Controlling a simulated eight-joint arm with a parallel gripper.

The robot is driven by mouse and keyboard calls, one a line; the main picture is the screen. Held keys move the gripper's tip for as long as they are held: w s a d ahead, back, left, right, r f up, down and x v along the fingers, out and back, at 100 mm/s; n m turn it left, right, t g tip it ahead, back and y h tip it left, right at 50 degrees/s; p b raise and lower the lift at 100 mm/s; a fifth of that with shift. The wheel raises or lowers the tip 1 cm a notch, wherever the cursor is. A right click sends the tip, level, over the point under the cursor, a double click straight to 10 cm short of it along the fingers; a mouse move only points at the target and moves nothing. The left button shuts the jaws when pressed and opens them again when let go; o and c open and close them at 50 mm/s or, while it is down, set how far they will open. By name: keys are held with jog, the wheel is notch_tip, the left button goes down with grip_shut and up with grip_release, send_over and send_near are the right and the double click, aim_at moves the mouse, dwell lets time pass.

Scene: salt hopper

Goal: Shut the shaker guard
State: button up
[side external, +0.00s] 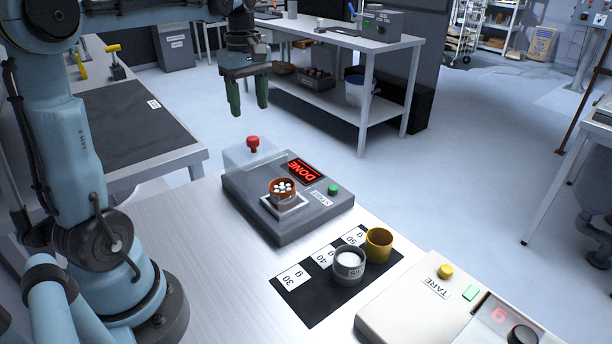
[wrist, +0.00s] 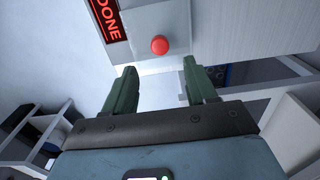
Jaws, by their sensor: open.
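The shaker (side external: 290,232) is a grey box on the metal bench, with a lit red DONE display (side external: 301,172) and a green START button (side external: 333,190). Its clear guard (side external: 237,156) sits at the back end, away from the brown cup (side external: 283,193) of white pieces, which stands uncovered on the shaker's plate. A red knob (side external: 253,144) tops the guard; it also shows in the wrist view, ahead of and between my fingers (wrist: 160,45). My gripper (side external: 248,108) is open and empty, above and behind the knob, not touching it.
A black mat (side external: 305,305) marked in grams holds a grey cup of white material (side external: 348,268) and an empty-looking yellow cup (side external: 378,244). A scale with a TARE button (side external: 446,271) stands at front right. The air around the knob looks clear.

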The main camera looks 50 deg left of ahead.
aim_at(252, 138)
notch_tip(252, 138, down, 8)
jog(key=shift+r, duration=0.15)
dwell(0.4)
grip_shut()
